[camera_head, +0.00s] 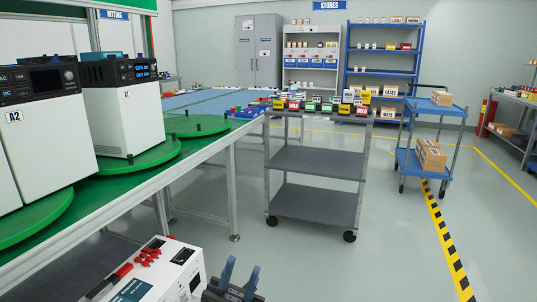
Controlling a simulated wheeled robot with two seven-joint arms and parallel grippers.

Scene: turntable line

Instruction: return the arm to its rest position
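My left gripper (241,273) shows at the bottom edge, just left of the middle. Its two blue-grey fingers point up and stand apart, with nothing visible between them. Most of the arm behind it is out of the picture. A white box-like unit (187,258) with red parts on top lies right beside it on the left, cut off by the bottom edge. I cannot tell whether they touch. My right gripper is not in view.
A green-topped bench (110,195) with white devices on green turntables (145,160) runs along the left. A grey cart (318,160) carrying small coloured boxes stands ahead. A blue cart (424,165) with cartons stands to its right. Open floor (390,255) lies at front right.

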